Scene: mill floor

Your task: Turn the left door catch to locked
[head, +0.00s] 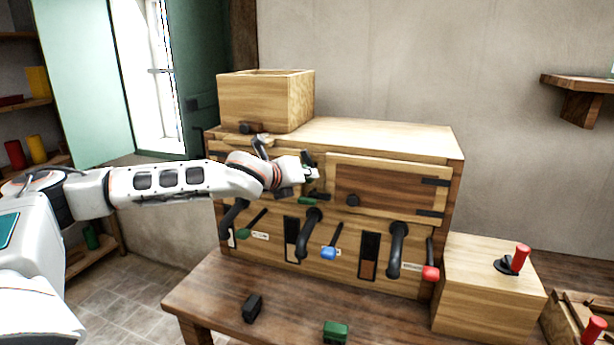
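My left gripper (309,172) reaches in from the left, in front of the upper front of a wooden cabinet (330,253). Its dark fingers are small and overlap dark fittings behind, so I cannot tell whether they are open or shut, or touching anything. Just below it is a small dark catch-like piece (321,196) with a green part (307,201), left of a wooden door (385,187) that looks closed. The door has a dark knob and dark hinges at its right. My arm hides the cabinet front further left, and I cannot tell the catch's setting. My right gripper is not in view.
Below the door are black spouts with green, blue and red (430,273) levers. An open wooden box (265,100) stands on the cabinet. A red-handled box (488,290) is at the right. Black (252,308) and green (335,331) blocks lie on the table (215,300).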

